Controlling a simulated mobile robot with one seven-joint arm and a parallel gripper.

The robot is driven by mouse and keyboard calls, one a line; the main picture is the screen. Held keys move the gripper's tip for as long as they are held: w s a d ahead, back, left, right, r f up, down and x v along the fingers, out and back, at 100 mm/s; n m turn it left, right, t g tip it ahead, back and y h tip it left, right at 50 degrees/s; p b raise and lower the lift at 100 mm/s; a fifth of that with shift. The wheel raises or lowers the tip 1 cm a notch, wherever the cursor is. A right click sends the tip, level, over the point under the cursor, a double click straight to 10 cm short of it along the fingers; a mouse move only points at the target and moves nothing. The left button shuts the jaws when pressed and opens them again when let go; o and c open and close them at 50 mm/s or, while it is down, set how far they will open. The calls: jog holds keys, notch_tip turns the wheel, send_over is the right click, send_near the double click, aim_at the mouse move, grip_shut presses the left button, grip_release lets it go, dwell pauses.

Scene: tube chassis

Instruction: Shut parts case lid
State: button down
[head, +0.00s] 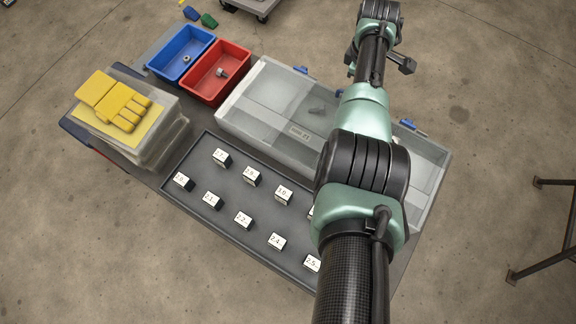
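The parts case (263,92) is a wide, clear, greyish box on the bench, with a small label on its near side and blue latches along its far edge. My arm crosses over its middle and hides much of it. Its right end shows beyond the arm. I cannot tell the lid's exact angle from this view. A small grey part shows through the clear plastic. My gripper (381,62) is mostly hidden behind my forearm, beyond the case's far edge. Only dark pieces show at either side of the forearm, so its opening is unclear.
A dark tray (203,170) with several numbered blocks lies in front of the case. A blue bin (181,72) and a red bin (235,91) stand to its left. Yellow gloves (113,102) lie on stacked clear boxes (172,145). The floor beyond the bench is mostly clear.

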jog(key=shift+d+f+b, duration=0.1)
jog(key=shift+f+b, duration=0.35)
jog(key=shift+f, duration=0.1)
jog(key=shift+s+f, duration=0.1)
jog(key=shift+f, duration=0.15)
notch_tip(320, 180, up, 14)
jog(key=s+a+p, duration=0.1)
jog(key=p, duration=0.3)
jog(key=shift+s+a+p, duration=0.15)
jog(key=shift+s+p, duration=0.05)
jog(key=shift+p, duration=0.2)
jog(key=shift+f, duration=0.15)
